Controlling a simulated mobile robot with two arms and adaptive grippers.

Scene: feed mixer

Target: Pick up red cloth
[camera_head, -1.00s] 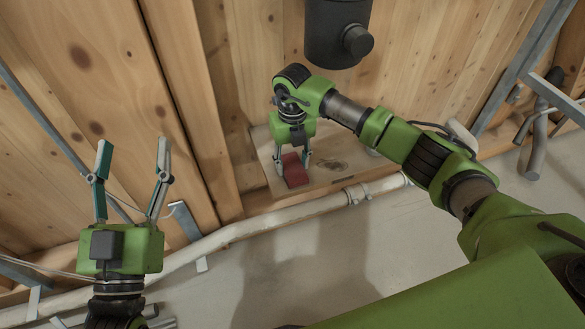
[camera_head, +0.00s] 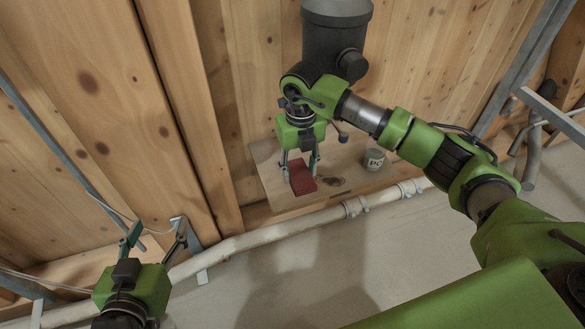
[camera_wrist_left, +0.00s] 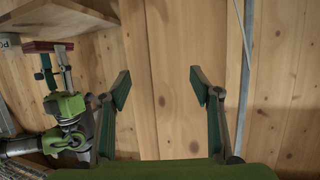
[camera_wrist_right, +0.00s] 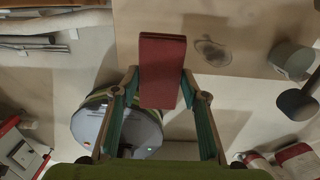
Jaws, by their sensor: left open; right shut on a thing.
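The red cloth (camera_head: 302,178) is a folded dark red block at the wooden shelf. My right gripper (camera_head: 300,168) points down at it, with its fingers on either side. In the right wrist view the red cloth (camera_wrist_right: 162,70) lies between the fingertips of my right gripper (camera_wrist_right: 161,88), which is shut on it. In the left wrist view the cloth (camera_wrist_left: 47,46) shows at upper left. My left gripper (camera_head: 158,238) is open and empty at the lower left, and its spread fingers (camera_wrist_left: 161,88) face bare wood in the left wrist view.
The wooden shelf (camera_head: 275,190) has a dark stain and a grey can (camera_head: 374,159) marked "PC" on its right. A dark cylinder with a side outlet (camera_head: 335,35) hangs above. A white pipe (camera_head: 290,229) runs below the shelf. Wooden walls stand behind.

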